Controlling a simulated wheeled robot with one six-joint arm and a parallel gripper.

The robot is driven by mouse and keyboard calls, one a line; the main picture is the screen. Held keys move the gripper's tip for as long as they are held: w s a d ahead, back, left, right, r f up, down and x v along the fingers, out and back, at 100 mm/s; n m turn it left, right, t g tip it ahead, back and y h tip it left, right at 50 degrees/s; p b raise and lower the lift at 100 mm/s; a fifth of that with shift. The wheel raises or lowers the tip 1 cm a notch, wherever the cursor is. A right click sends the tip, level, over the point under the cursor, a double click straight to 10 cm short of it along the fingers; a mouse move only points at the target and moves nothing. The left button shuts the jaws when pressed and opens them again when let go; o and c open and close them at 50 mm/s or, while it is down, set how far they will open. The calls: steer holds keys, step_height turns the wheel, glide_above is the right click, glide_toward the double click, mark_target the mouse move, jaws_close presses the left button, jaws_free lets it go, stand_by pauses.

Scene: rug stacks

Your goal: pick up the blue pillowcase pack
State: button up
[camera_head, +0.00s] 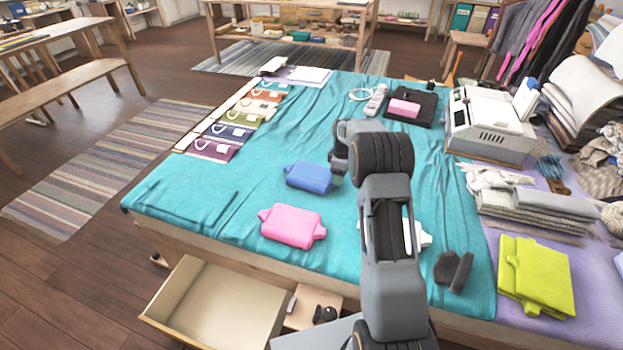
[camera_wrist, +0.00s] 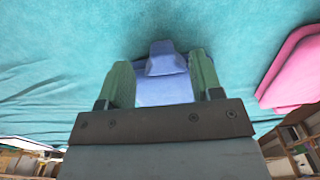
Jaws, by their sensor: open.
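The blue pillowcase pack (camera_head: 308,178) lies flat on the teal cloth (camera_head: 180,185), behind the pink pack (camera_head: 292,226) in the head view. My gripper (camera_head: 338,172) is at the right end of the blue pack, partly hidden by my own arm. In the wrist view, my gripper (camera_wrist: 163,80) is open, with its two green fingers on either side of the blue pack (camera_wrist: 165,80). The pack's raised tab shows between the fingertips. I cannot tell whether the fingers touch it.
The pink pack also shows at the right in the wrist view (camera_wrist: 296,72). A white machine (camera_head: 490,125) stands at the back right. A yellow-green pack (camera_head: 535,275) lies at the front right. An open drawer (camera_head: 215,305) juts out below the front edge.

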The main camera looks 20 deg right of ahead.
step_height(320, 180, down, 4)
steer(key=shift+a+f+b, duration=0.1)
steer(key=shift+a+b, duration=0.05)
steer(key=shift+b, duration=0.35)
jaws_close()
